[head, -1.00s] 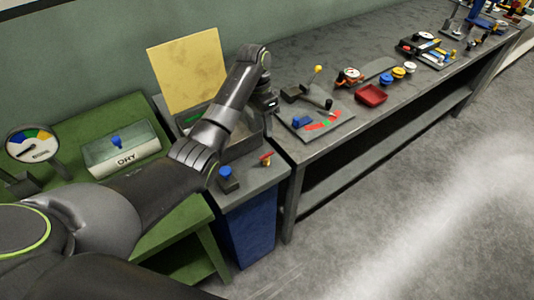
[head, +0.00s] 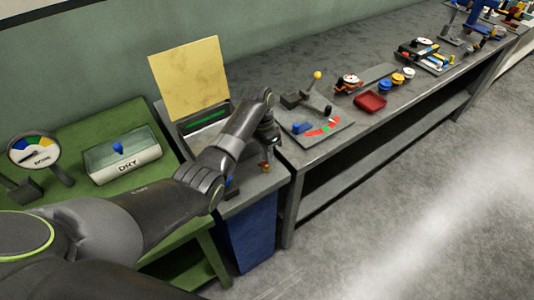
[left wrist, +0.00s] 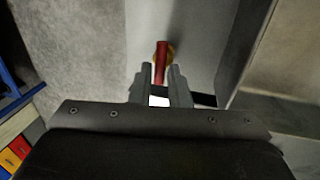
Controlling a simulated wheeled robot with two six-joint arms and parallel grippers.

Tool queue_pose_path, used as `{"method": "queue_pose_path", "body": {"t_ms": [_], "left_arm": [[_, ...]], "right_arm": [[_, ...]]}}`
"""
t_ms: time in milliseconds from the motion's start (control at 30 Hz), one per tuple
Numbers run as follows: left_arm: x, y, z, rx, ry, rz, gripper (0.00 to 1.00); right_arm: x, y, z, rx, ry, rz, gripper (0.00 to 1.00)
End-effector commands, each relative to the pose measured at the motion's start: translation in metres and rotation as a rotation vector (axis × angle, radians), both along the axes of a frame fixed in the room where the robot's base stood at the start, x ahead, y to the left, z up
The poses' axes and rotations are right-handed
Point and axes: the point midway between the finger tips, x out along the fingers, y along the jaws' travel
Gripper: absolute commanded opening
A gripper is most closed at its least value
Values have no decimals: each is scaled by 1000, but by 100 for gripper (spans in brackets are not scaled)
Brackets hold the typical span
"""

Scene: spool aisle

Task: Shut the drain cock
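The drain cock (head: 265,168) is a small brass fitting with a red lever. In the head view it shows just below my left gripper (head: 268,146), which hides part of it. In the left wrist view the red lever (left wrist: 160,62) points toward me from its brass body (left wrist: 168,50). My left gripper (left wrist: 161,72) is open there, its two fingertips on either side of the lever's near end. Narrow gaps show beside the lever; I cannot tell whether either finger touches it. My right gripper is not in view.
A blue knob (head: 232,188) is partly hidden behind my left arm. A panel with a lever (head: 318,128) and a red tray (head: 370,101) lie on the bench to the right.

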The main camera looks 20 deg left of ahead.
Motion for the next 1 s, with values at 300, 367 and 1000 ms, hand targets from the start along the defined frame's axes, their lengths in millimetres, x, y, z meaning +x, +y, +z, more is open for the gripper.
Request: {"method": "queue_pose_path", "body": {"t_ms": [300,367,1000], "left_arm": [[0,0,1,0,0,-2,0],[0,0,1,0,0,-7,0],[1,-5,4,0,-2,-414,0]], "right_arm": [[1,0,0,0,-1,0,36],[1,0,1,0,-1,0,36],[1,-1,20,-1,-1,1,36]]}}
